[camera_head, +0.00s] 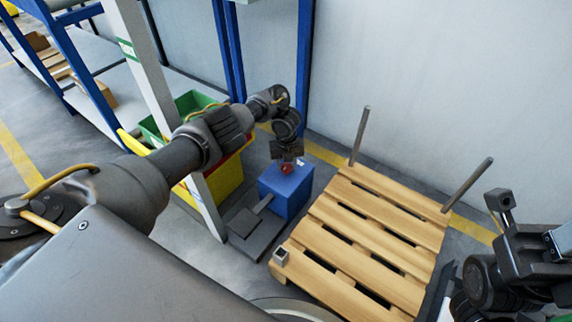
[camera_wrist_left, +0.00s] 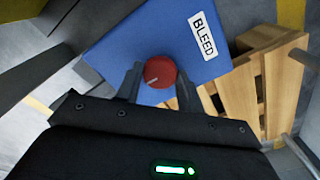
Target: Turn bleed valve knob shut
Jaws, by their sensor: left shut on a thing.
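The red bleed valve knob (camera_wrist_left: 160,72) sits on the top face of a blue box (camera_wrist_left: 150,35) with a white BLEED label (camera_wrist_left: 202,36). The knob has a pale pointer mark toward its lower left in the left wrist view. My left gripper (camera_wrist_left: 158,82) is shut on the knob, one finger on each side. In the head view the left gripper (camera_head: 286,160) points down over the red knob (camera_head: 287,169) on the blue box (camera_head: 288,192). My right arm shows at the right edge of the head view; its fingertips cannot be made out clearly.
A wooden pallet (camera_head: 375,245) with upright grey posts (camera_head: 360,135) lies right of the blue box. A grey pedal-like plate (camera_head: 255,230) is on the floor to its left. Yellow (camera_head: 226,181) and green (camera_head: 188,105) bins and a white post (camera_head: 152,85) stand behind and left.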

